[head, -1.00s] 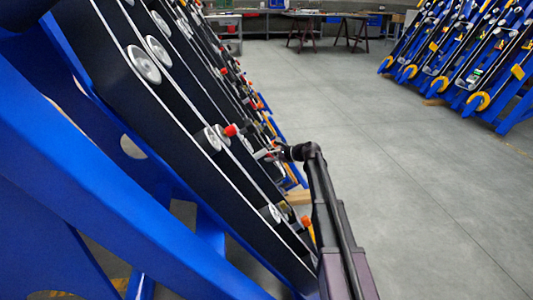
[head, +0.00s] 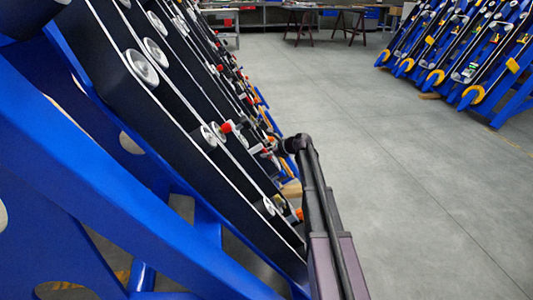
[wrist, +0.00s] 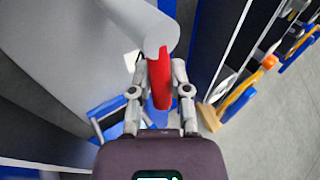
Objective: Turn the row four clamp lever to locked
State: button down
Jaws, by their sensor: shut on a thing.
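A red clamp lever (wrist: 161,82) stands between the two grey fingers of my gripper (wrist: 160,75) in the wrist view. The fingers touch it from both sides, so the gripper is shut on it. The lever's upper end meets a grey rounded part. In the head view my gripper (head: 264,149) reaches left to the sloped black rail bank (head: 170,128), and the held lever is too small there to make out clearly. No row number or locked mark is readable.
Another red-tipped lever (head: 227,127) sits nearer on the bank. A blue frame (head: 110,170) fills the left side. Open grey floor (head: 400,170) lies to the right, with a second blue rack (head: 465,60) at the far right. Trestle tables (head: 335,20) stand at the back.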

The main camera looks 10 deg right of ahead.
jog(key=shift+a, duration=0.3)
jog(key=c, duration=0.6)
grip_release()
jog(key=shift+o, duration=0.2)
jog(key=shift+d, duration=0.15)
